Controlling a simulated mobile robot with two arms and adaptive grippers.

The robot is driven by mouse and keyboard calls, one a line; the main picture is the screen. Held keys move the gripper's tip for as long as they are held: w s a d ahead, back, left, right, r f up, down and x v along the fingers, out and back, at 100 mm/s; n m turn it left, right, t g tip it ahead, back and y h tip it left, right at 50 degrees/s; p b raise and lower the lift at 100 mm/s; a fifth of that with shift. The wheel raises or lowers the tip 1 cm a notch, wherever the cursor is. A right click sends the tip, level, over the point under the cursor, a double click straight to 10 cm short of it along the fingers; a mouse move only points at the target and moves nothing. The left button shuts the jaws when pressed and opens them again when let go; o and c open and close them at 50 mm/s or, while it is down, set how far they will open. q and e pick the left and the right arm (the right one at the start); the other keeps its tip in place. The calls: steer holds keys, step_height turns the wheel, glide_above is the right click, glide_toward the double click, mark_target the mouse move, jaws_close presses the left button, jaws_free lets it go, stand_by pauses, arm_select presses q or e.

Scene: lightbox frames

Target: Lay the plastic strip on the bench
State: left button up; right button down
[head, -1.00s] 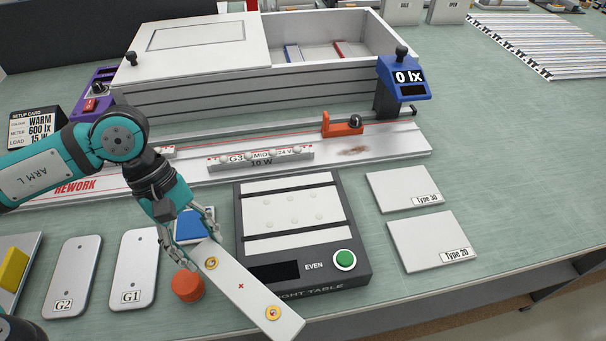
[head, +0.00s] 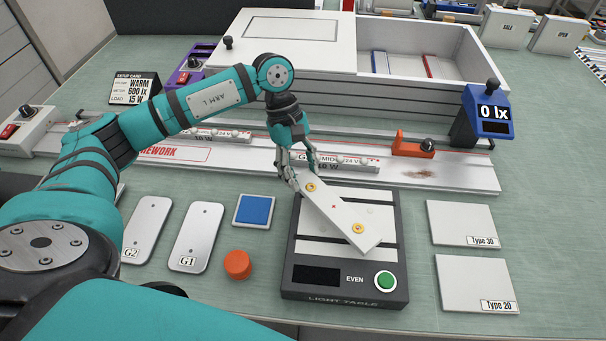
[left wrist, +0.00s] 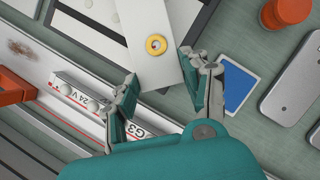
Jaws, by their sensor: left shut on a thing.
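The plastic strip (head: 343,217) is a flat white piece with two yellow-gold rings and a small red cross between them. My left gripper (head: 300,178) is shut on its far left end. The strip lies at a slant over the light table (head: 398,285), with its free end toward the front right; I cannot tell whether it touches. In the left wrist view the strip (left wrist: 143,15) runs up from between the fingers (left wrist: 158,85), with one ring showing. The bench (head: 545,190) is pale green. My right gripper is not in view.
Left of the light table are a blue pad (head: 254,210), an orange knob (head: 237,264) and plates G1 (head: 197,235) and G2 (head: 148,228). Type 30 (head: 455,220) and Type 20 (head: 470,280) plates lie to the right. A rail (head: 460,180) runs behind. Bench at far right is clear.

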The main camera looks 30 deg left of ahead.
arm_select(q)
steer(key=shift+w, duration=0.35)
step_height(320, 180, down, 3)
steer(key=shift+r+p, duration=0.1)
steer(key=shift+p, duration=0.8)
steer(key=shift+f, duration=0.35)
steer(key=shift+f+b, duration=0.25)
steer(key=shift+b, duration=0.05)
steer(key=o, duration=1.2)
steer(key=shift+r, duration=0.1)
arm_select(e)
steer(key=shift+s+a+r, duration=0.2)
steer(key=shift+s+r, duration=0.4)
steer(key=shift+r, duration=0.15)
arm_select(q)
steer(key=shift+r, duration=0.1)
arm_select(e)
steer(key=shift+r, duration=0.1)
